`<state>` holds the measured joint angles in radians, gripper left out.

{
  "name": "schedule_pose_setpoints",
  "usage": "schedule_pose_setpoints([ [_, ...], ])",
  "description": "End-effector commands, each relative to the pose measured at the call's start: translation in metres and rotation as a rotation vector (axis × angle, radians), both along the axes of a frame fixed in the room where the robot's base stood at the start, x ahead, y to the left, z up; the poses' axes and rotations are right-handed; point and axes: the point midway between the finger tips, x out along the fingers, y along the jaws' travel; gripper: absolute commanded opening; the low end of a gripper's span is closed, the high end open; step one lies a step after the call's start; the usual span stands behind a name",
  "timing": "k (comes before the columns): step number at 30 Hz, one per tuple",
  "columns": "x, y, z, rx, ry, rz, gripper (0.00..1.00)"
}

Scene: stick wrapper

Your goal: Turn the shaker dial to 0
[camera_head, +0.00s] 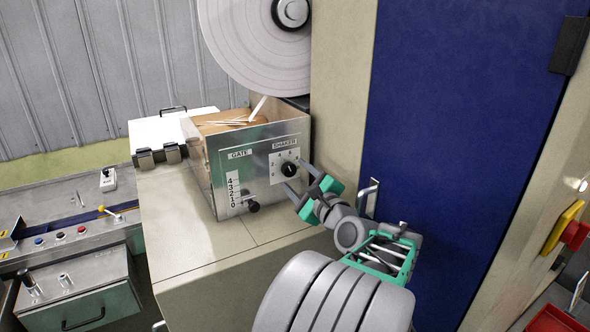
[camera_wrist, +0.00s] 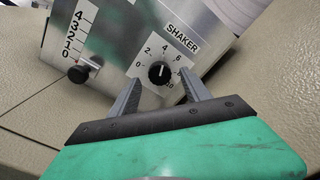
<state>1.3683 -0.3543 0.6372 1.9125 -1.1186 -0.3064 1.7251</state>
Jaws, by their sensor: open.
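The shaker dial (camera_head: 289,169) is a round black knob on a white scale plate, at the right of the metal box's front panel. In the wrist view the dial (camera_wrist: 158,73) shows a white pointer mark directed up, near the 4. The 0 is on the scale's left side and the 10 at lower right. My gripper (camera_head: 297,178) is open in front of the panel. Its two fingers reach toward the dial, one on each side in the wrist view. I cannot tell whether either finger touches the knob.
The gate slider knob (camera_head: 253,206) sits near 0 on its scale, left of the dial. Wooden sticks (camera_head: 232,122) lie in the open box (camera_head: 212,179). A large white reel (camera_head: 250,45) hangs above. A blue door (camera_head: 465,110) with a handle (camera_head: 369,196) is at right.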

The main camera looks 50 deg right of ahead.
Motion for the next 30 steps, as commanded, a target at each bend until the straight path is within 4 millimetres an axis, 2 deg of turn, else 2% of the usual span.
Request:
schedule_pose_setpoints([
  [1, 0.009, -0.002, 0.002, 0.002, 0.0, 0.003, 0.56],
  [5, 0.022, -0.007, 0.001, 0.001, 0.0, 0.002, 0.56],
  [13, 0.024, -0.009, -0.001, -0.001, 0.001, -0.002, 0.56],
  [30, 0.024, -0.008, 0.0, -0.002, 0.001, -0.001, 0.09],
])
